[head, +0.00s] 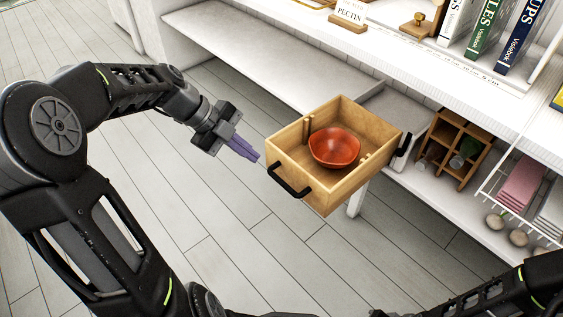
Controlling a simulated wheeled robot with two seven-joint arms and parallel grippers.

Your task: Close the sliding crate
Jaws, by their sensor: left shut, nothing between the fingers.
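The sliding crate (322,197) is a light wooden box that sticks out from the lower shelf over the floor. It has a black handle (289,184) on its front and another black handle (402,146) on its right side. A red-orange bowl (334,147) sits inside it. My left gripper (257,157) has purple fingers, shut and empty. It is just left of the crate's front left corner, a small gap apart, pointing toward it. Part of my right arm shows at the bottom right; its gripper is out of view.
White shelving (270,75) runs behind the crate. A wooden divided box (455,147) with small items stands right of it, near a wire rack (522,200) with folded cloths. Books (490,28) stand on the upper shelf. The plank floor (150,215) in front is clear.

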